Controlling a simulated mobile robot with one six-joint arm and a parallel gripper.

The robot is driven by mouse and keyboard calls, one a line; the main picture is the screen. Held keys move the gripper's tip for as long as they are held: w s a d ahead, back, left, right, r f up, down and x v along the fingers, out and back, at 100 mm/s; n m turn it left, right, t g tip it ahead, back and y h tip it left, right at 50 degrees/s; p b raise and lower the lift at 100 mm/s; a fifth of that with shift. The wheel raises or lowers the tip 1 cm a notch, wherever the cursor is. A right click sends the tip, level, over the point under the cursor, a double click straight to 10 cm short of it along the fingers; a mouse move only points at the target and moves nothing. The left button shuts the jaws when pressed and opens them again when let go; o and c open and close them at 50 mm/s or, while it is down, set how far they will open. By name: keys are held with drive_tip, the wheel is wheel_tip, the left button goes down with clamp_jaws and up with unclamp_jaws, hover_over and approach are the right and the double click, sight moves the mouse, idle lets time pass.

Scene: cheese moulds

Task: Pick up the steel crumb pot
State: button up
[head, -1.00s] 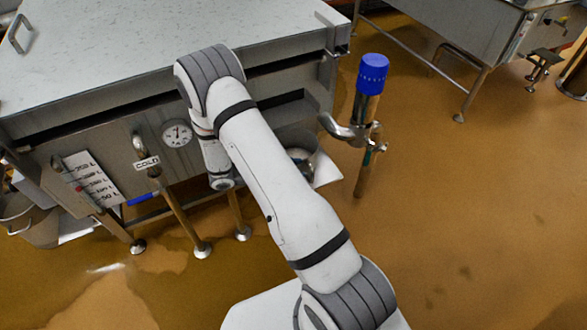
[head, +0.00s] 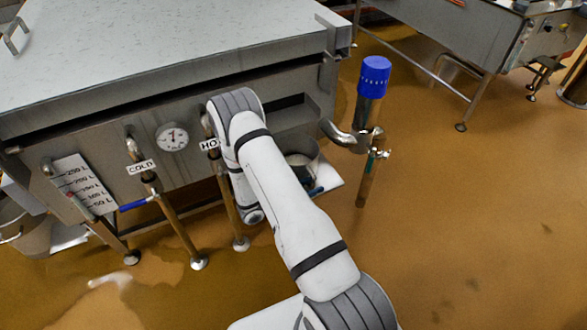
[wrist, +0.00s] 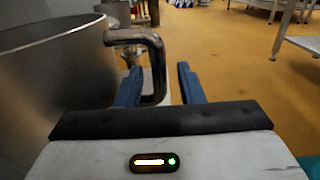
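The steel crumb pot (wrist: 55,70) fills the left of the wrist view, with its looped side handle (wrist: 150,55) reaching right. My gripper (wrist: 160,72) is open, its two blue fingers apart. The handle's outer bar shows between the fingers, with a clear gap to the right finger; I cannot tell whether the left one touches it. In the head view, a steel pot (head: 299,146) stands on a white surface under the vat's right side, partly hidden by my arm.
The steel vat (head: 90,125) with its pipes and gauge stands behind my arm. A post with a blue cap (head: 374,75) rises to the right. Another steel container (head: 25,238) is at the far left. The floor (head: 470,210) on the right is clear.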

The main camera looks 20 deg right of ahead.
drive_tip(key=shift+d, duration=0.2)
drive_tip(key=shift+c, duration=0.5)
clamp_jaws()
idle(0.8)
